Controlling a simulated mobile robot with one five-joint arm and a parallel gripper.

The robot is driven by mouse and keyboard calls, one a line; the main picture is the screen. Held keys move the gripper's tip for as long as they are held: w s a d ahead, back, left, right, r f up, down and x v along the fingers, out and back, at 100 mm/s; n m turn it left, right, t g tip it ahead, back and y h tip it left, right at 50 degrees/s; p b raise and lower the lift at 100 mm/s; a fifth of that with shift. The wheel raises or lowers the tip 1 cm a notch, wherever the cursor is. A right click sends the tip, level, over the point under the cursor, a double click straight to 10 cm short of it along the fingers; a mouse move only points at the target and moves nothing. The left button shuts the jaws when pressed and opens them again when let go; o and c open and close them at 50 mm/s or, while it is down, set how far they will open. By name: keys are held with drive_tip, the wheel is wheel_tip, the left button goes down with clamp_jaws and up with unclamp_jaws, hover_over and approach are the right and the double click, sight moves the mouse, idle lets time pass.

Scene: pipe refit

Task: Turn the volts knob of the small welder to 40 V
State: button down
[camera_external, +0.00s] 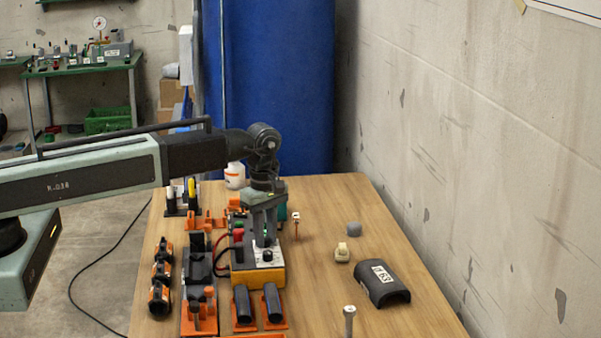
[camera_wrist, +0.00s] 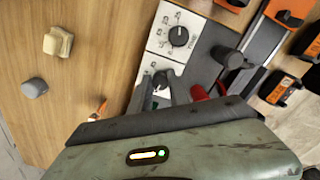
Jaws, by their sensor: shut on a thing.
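The small welder (camera_external: 258,278) is a yellow and dark box on the table, with a white dial panel (camera_wrist: 158,40) on top. My gripper (camera_external: 264,241) points down onto this panel from above. In the wrist view my gripper (camera_wrist: 156,88) is shut on a dark knob (camera_wrist: 160,78), mostly hidden between the fingers. A second black knob (camera_wrist: 179,36) stands free on the same panel, with marks around it; it also shows in the external view (camera_external: 267,256). The lettering and the held knob's pointer are too small or covered to read.
Orange-based black holders (camera_external: 272,303) stand close in front of the welder, and a dark rail fixture (camera_external: 198,265) is to its left. A black half-pipe cover (camera_external: 383,283), a beige block (camera_external: 342,252) and a grey piece (camera_external: 354,229) lie to the right, with bare wood between.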

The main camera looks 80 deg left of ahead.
drive_tip(key=m, duration=0.7)
drive_tip(key=shift+s, duration=0.1)
drive_tip(key=m, duration=1.2)
drive_tip(key=shift+s+m, duration=0.1)
drive_tip(key=shift+m, duration=0.3)
drive_tip(key=m, duration=0.5)
drive_tip(key=shift+a+m, duration=0.1)
drive_tip(key=shift+m, duration=0.2)
drive_tip(key=c, duration=1.2)
unclamp_jaws()
drive_tip(key=shift+c, duration=0.2)
